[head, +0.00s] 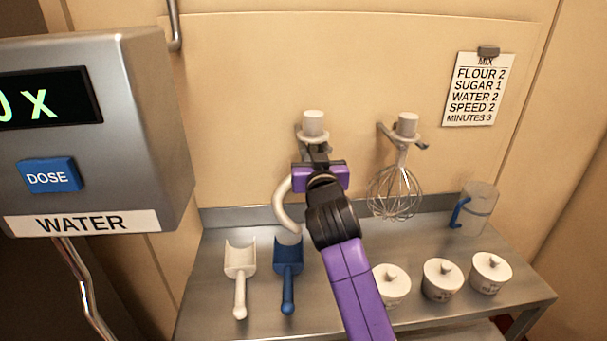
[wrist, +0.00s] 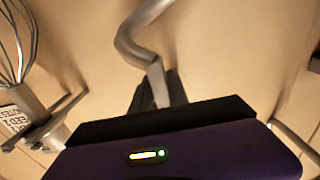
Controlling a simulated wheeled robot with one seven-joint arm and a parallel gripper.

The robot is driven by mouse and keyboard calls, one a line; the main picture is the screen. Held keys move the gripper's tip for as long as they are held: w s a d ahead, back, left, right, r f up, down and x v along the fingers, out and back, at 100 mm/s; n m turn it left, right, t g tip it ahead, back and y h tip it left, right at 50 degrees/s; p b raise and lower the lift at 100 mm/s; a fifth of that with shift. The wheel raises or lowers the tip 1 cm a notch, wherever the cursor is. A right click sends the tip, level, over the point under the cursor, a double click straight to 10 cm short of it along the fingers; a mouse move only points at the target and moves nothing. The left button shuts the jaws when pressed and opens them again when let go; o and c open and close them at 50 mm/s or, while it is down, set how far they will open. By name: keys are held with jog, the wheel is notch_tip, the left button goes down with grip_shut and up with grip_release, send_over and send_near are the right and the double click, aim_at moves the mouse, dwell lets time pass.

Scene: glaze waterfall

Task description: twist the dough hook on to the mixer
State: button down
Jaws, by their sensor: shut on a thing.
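The dough hook (head: 284,205) hangs at the wall peg, its pale curved arm showing left of my gripper and its grey hub (head: 313,124) above. My gripper (head: 318,153) is shut on its shank. In the wrist view the hook's bent metal rod (wrist: 132,42) runs up from between my dark fingertips (wrist: 160,90). My wrist hides part of the hook and its peg in the head view. The mixer is not in view.
A whisk (head: 396,192) hangs on a peg to the right. On the steel counter (head: 345,252) are a white scoop (head: 240,262), a blue scoop (head: 288,262), several lidded pots (head: 442,277) and a clear jug (head: 478,208). A water dispenser (head: 150,110) stands at left.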

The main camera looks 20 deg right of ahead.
jog(key=p+v, duration=0.2)
jog(key=v, duration=1.3)
jog(key=shift+r, duration=0.4)
dwell(1.4)
jog(key=shift+s, duration=0.15)
jog(key=shift+s, duration=0.1)
